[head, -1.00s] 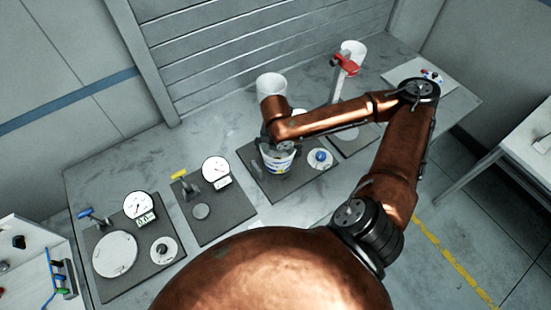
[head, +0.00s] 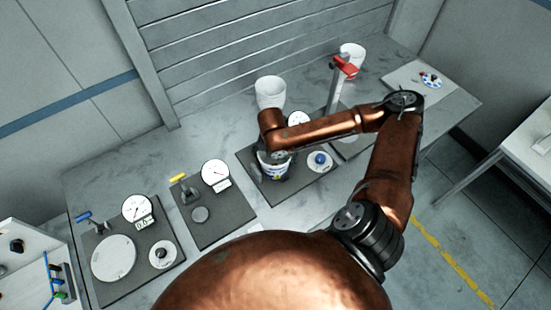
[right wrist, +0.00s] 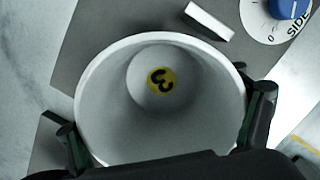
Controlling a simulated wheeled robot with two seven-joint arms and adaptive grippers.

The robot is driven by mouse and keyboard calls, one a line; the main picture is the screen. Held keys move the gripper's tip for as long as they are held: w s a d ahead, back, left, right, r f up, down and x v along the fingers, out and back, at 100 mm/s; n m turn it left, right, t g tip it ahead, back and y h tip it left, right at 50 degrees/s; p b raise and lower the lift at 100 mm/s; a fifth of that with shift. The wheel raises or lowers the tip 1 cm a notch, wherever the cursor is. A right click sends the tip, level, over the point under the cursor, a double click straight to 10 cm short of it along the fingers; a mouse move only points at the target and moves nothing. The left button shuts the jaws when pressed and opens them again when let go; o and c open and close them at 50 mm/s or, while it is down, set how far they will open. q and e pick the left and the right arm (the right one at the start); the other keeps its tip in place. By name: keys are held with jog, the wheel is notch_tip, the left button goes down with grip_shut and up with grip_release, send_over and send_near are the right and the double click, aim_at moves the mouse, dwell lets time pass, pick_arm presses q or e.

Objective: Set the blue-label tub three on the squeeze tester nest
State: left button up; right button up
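A white tub (head: 275,170) with a blue and yellow label is at the third dark plate (head: 296,188) from the left in the head view. In the right wrist view I look down into the tub (right wrist: 105,105), and a yellow disc with a 3 (right wrist: 161,81) is on its bottom. My right gripper (right wrist: 166,128) has a finger on each side of the tub wall and is shut on it. The nest under the tub is hidden, and I cannot tell whether the tub touches the plate. My left gripper is out of view.
A blue-knob dial (head: 319,160) marked SIDE sits right of the tub. A white cup (head: 271,92) stands behind, and another (head: 352,56) near a red-topped stand (head: 345,67). Two gauge stations, one with a yellow handle (head: 178,177), one blue (head: 83,216), stand left.

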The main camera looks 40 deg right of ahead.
jog(key=shift+o, duration=1.4)
notch_tip(320, 180, up, 12)
jog(key=s+a+p, duration=0.1)
jog(key=shift+a, duration=0.2)
